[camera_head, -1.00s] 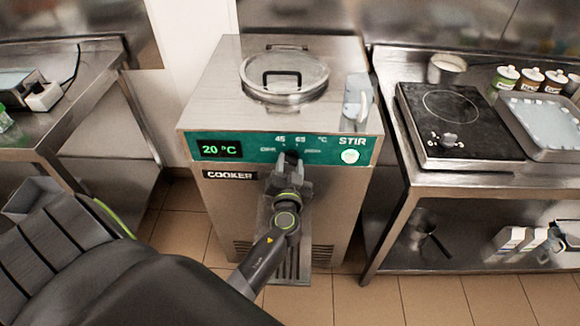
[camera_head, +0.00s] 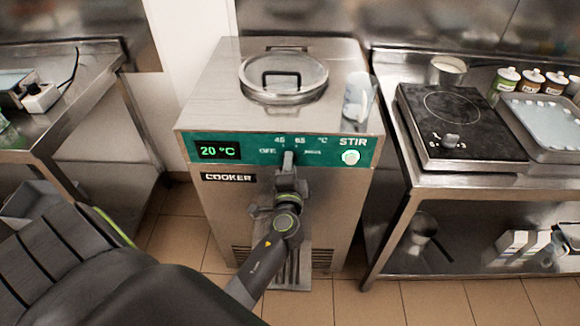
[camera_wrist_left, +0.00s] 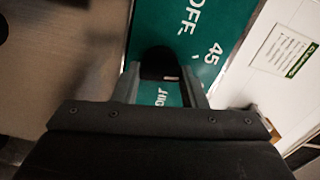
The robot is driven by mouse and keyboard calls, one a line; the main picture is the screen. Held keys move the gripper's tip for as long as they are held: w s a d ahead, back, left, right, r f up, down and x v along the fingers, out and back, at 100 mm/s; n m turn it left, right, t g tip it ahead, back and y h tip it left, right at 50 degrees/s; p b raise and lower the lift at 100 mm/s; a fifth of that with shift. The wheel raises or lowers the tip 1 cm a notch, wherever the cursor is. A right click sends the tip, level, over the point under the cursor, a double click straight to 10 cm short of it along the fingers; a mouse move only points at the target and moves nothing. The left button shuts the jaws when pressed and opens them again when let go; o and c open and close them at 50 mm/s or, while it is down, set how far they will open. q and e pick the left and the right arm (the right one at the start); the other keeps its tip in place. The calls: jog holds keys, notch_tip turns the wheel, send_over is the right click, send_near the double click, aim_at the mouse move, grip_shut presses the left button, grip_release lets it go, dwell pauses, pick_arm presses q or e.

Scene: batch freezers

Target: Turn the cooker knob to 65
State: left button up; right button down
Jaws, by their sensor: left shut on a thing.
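The cooker (camera_head: 225,215) is a steel machine with a green panel; its display (camera_head: 218,151) reads 20 °C. The dark cooker knob (camera_head: 289,158) sits on the panel below the 45 and 65 labels, mostly hidden by my left gripper (camera_head: 289,170) in the head view. In the left wrist view the black knob (camera_wrist_left: 158,62) lies between the fingertips of my left gripper (camera_wrist_left: 160,75), which is shut on it. OFF and 45 show beside it there. A white mark is on the knob; which label it points at I cannot tell. My right gripper is not in view.
The STIR button (camera_head: 350,157) glows at the panel's right. A hotplate (camera_head: 460,125) stands on the right counter.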

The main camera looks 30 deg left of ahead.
pick_arm(q)
jog(key=m+p, duration=0.1)
jog(key=m, duration=0.6)
dwell(0.5)
jog(key=o, duration=1)
jog(key=shift+f, duration=0.1)
jog(key=shift+f, duration=0.1)
